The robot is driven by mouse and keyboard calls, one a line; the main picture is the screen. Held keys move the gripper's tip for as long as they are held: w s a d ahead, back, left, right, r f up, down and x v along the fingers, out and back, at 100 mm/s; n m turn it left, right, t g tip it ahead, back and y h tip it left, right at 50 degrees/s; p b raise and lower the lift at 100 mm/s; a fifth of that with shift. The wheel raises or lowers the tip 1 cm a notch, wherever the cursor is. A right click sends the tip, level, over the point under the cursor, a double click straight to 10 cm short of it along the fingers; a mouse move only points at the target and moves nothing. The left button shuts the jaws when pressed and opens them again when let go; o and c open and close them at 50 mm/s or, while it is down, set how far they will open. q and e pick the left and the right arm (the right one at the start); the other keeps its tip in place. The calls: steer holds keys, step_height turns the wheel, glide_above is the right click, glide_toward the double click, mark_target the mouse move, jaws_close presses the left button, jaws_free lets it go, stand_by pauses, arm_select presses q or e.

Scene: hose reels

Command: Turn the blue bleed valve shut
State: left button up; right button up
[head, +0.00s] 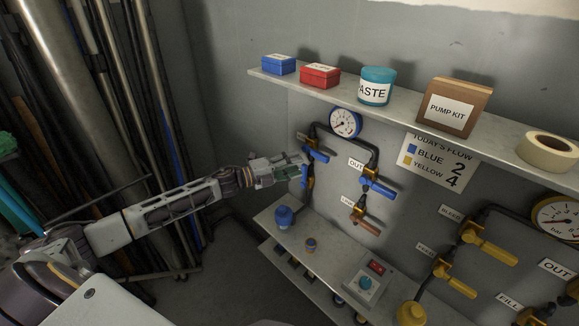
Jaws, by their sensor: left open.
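The blue valve group hangs on the grey wall under the shelf, around a blue-rimmed gauge (345,122). My right gripper is out of view.
A blue OUT handle (379,187) and a copper-coloured handle (367,226) sit to the right. Above is a shelf (405,107) with boxes and tape. Below, a ledge (327,257) holds a blue knob (285,217) and switch box (366,281). Yellow valves (490,249) stand right.

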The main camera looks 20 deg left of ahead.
arm_select(q)
steer(key=shift+s+a, duration=0.35)
steer(key=shift+s, duration=0.05)
stand_by(0.6)
